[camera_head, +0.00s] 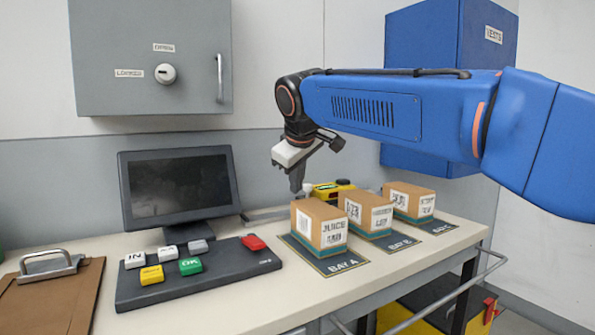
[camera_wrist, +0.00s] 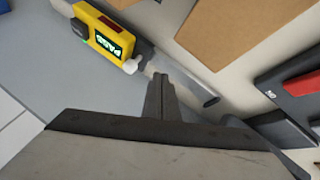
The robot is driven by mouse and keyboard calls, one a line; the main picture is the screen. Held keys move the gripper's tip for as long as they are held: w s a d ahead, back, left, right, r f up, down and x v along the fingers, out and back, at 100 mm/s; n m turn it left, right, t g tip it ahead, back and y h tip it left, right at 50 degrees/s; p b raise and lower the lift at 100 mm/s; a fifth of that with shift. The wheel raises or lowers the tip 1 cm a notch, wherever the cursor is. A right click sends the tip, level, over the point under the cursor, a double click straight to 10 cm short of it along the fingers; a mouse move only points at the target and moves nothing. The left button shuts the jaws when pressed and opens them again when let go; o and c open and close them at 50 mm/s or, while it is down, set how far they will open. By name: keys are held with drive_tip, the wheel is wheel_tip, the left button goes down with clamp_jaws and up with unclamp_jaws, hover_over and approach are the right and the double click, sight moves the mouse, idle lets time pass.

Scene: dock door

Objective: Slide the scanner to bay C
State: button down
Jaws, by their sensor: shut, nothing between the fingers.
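The scanner (camera_head: 334,187) is a yellow and black unit behind the boxes, roughly behind the gap between bays A and B. In the wrist view the scanner (camera_wrist: 104,36) has a lit green display and a small white knob (camera_wrist: 131,66) at its near end. It sits on a grey metal rail (camera_wrist: 190,87). My gripper (camera_head: 297,188) is shut and empty, pointing down just left of the scanner. In the wrist view its fingertips (camera_wrist: 160,78) are beside the knob, apparently apart from it. Bay C (camera_head: 437,227) is the farthest mat, its lettering too small to read.
Boxes stand on bay A (camera_head: 320,224), bay B (camera_head: 367,213) and bay C (camera_head: 409,202), in front of the rail. A monitor (camera_head: 180,186) and a button panel (camera_head: 195,272) are left, with a clipboard (camera_head: 50,300) beyond. Blue and grey cabinets hang on the wall.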

sight(350, 184)
drive_tip(key=w, duration=0.1)
drive_tip(key=w+f, duration=0.1)
drive_tip(key=w+d, duration=0.1)
drive_tip(key=shift+f, duration=0.25)
drive_tip(key=shift+w+d, duration=0.4)
drive_tip(key=shift+w, duration=0.3)
drive_tip(key=w+d, duration=0.3)
drive_tip(key=d, duration=0.1)
drive_tip(key=w+d, duration=0.3)
drive_tip(key=d, duration=0.2)
drive_tip(key=w+d, duration=0.3)
drive_tip(key=d, duration=0.1)
drive_tip(key=shift+w+d, duration=0.15)
drive_tip(key=shift+d, duration=0.25)
